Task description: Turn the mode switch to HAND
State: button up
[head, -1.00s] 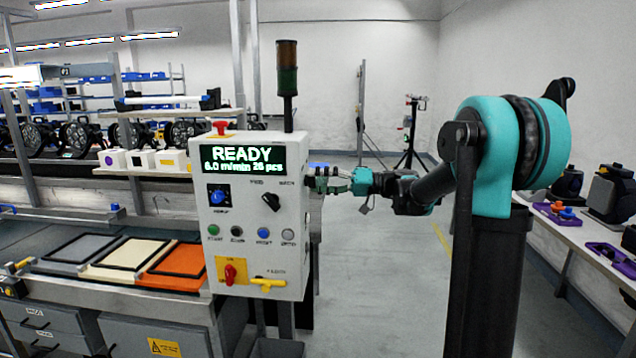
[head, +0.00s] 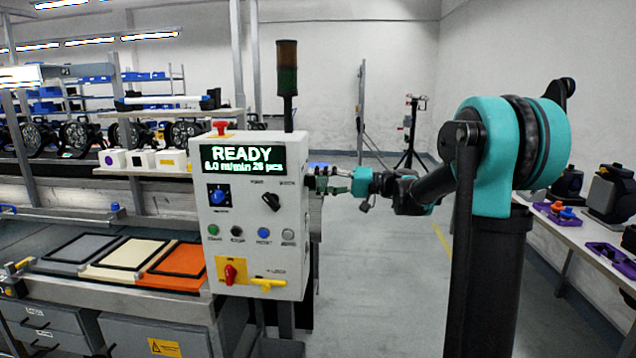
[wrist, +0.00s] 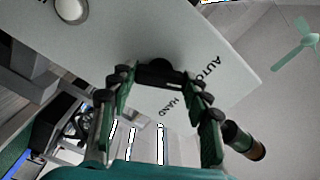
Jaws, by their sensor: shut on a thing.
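The mode switch (wrist: 160,72) is a black knob on a pale grey face marked AUTO and HAND in the wrist view. My gripper (wrist: 160,82) is shut on it, one finger on each side. Which mark the knob points to cannot be told. The control box (head: 241,262) has a lit READY display in the head view. There my gripper (head: 312,181) is at the right side of the box, and the switch it holds is not clearly visible.
The box front carries a black knob (head: 270,201), a blue knob (head: 218,196), several push buttons and a red handle (head: 230,272). A stack light (head: 287,70) stands behind. A bench with trays (head: 175,262) lies left.

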jog(key=m, duration=1.3)
dwell(0.7)
jog(key=o, duration=1.2)
jog(key=shift+c, duration=0.2)
jog(key=shift+d, duration=0.1)
jog(key=d, duration=1.2)
jog(key=shift+s, duration=0.15)
